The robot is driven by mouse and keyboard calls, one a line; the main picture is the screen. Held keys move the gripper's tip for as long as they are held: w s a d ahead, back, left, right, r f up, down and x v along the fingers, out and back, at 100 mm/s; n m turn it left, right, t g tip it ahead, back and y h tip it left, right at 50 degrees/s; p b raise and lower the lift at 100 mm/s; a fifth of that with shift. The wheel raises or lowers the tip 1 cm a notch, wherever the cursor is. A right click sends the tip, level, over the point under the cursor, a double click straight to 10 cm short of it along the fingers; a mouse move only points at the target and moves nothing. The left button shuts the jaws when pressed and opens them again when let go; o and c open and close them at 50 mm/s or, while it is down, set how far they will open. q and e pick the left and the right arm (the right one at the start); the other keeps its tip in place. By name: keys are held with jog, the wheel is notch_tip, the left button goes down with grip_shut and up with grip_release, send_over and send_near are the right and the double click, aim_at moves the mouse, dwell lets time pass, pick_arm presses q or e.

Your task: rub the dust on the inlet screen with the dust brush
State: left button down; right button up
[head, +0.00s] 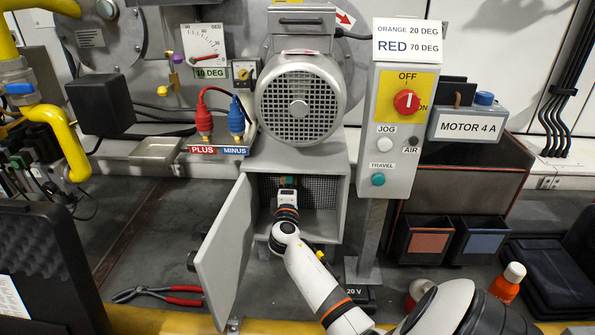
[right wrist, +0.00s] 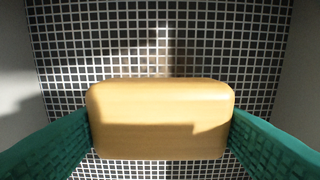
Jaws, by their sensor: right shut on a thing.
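The inlet screen (head: 322,190) is the dark mesh at the back of the open grey box under the motor. In the right wrist view the screen (right wrist: 90,45) is a dark grid with pale lines that fills the background. My right gripper (head: 287,184) reaches into the box, in front of the screen. Its green fingers are shut on the dust brush (right wrist: 160,120), whose tan wooden back faces the camera. The bristles are hidden, so I cannot tell whether they touch the screen. Light and brownish shadow patches cross the mesh; I cannot make out dust. My left gripper is not in view.
The box door (head: 225,250) stands open at the left of my arm. Red-handled pliers (head: 160,295) lie on the floor to its left. A control post (head: 393,130) stands right of the box, and an orange bottle (head: 508,283) is at the lower right.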

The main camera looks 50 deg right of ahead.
jog(key=shift+w+a, duration=0.45)
jog(key=shift+w, duration=0.1)
jog(key=shift+w+a+b, duration=0.4)
jog(key=shift+w, duration=0.2)
jog(key=shift+w+a+b, duration=0.4)
jog(key=shift+w, duration=0.2)
jog(key=shift+w+a, duration=0.1)
jog(key=shift+r+p, duration=0.7)
jog(key=shift+s+f, duration=0.1)
jog(key=shift+s, duration=0.15)
jog(key=s+d+p, duration=0.2)
jog(key=s+d, duration=0.2)
jog(key=shift+s, duration=0.3)
jog(key=shift+s+d+p, duration=0.35)
jog(key=shift+s+d, duration=0.9)
jog(key=shift+s, duration=0.1)
jog(key=shift+c, duration=0.3)
jog(key=shift+s+d+p, duration=0.15)
jog(key=shift+s+d, duration=0.4)
jog(key=shift+s, duration=0.15)
jog(key=shift+s+d+p, duration=0.15)
jog(key=shift+s+d, duration=0.35)
jog(key=shift+s, duration=0.2)
